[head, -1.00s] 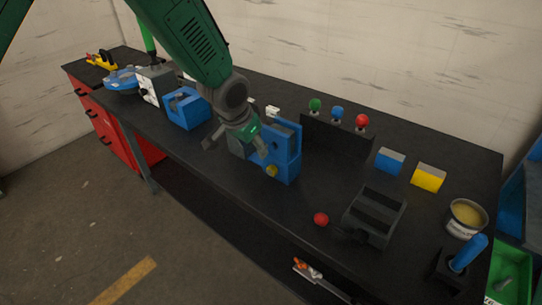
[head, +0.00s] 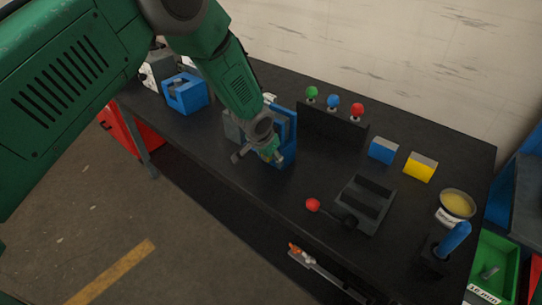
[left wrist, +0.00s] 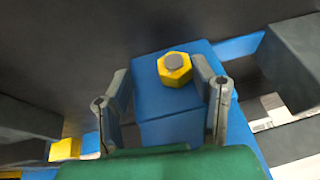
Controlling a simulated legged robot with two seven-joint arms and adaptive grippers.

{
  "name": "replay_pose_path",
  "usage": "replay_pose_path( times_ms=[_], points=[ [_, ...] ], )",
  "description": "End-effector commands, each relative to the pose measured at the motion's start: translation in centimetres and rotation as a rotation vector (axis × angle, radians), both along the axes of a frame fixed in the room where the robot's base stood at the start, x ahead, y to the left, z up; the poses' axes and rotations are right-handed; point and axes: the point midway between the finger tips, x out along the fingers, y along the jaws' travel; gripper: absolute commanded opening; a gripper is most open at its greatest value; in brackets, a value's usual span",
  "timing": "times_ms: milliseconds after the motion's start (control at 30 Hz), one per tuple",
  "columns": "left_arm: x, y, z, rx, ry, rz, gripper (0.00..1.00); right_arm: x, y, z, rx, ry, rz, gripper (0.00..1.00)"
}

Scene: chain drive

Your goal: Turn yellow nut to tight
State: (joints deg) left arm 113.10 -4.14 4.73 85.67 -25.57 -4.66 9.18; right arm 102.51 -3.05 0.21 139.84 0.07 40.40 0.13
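The yellow nut (left wrist: 175,68) sits on the face of a blue block (left wrist: 170,110) in the left wrist view, with a grey round bolt end at its middle. The blue block also shows in the head view (head: 287,130), where my gripper largely hides the nut. My left gripper (head: 257,157) is in front of the block. In the left wrist view its two fingers stand apart, one on each side of the nut. The right finger is closer to the nut; a clear gap shows on the left. Contact cannot be told. My right gripper is not in view.
Green, blue and red knobs (head: 332,103) stand on a black rack behind the block. A dark grey fixture (head: 364,205) with a red ball (head: 312,205) lies to the right. Blue (head: 383,151) and yellow (head: 420,167) blocks are farther right. The black tabletop in front is clear.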

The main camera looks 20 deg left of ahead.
Motion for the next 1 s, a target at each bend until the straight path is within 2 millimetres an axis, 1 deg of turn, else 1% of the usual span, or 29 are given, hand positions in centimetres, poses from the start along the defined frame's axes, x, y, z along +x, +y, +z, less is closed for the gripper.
replay_pose_path(
  times_ms=[200, 233, 267, 300, 333, 367, 567, 833, 1000],
  points=[
    [0.1, 0.4, -0.3, -0.012, -0.001, -0.002, 0.47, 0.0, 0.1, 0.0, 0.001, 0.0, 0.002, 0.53],
    [0.1, 0.4, -0.3, -0.012, -0.001, -0.002, 0.43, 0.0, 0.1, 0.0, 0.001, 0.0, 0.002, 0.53],
    [0.1, 0.3, -0.3, -0.011, 0.0, -0.001, 0.33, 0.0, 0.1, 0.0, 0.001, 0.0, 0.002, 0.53],
    [0.1, 0.2, -0.2, -0.009, -0.001, -0.001, 0.18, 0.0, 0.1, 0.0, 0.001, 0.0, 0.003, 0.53],
    [0.0, 0.1, -0.2, -0.008, 0.0, -0.001, 0.08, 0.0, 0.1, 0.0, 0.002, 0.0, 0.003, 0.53],
    [0.0, 0.1, -0.1, -0.005, -0.001, 0.0, 0.0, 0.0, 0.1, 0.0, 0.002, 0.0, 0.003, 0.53],
    [0.1, 0.0, 0.2, 0.005, -0.006, 0.004, 0.0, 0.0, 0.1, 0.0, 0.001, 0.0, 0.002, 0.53],
    [0.1, -0.4, 0.2, 0.078, -0.04, -0.007, 0.0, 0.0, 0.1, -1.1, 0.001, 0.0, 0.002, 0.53],
    [0.2, -0.5, 0.5, 0.109, -0.057, -0.005, 0.0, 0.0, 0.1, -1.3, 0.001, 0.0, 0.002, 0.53]
  ],
)
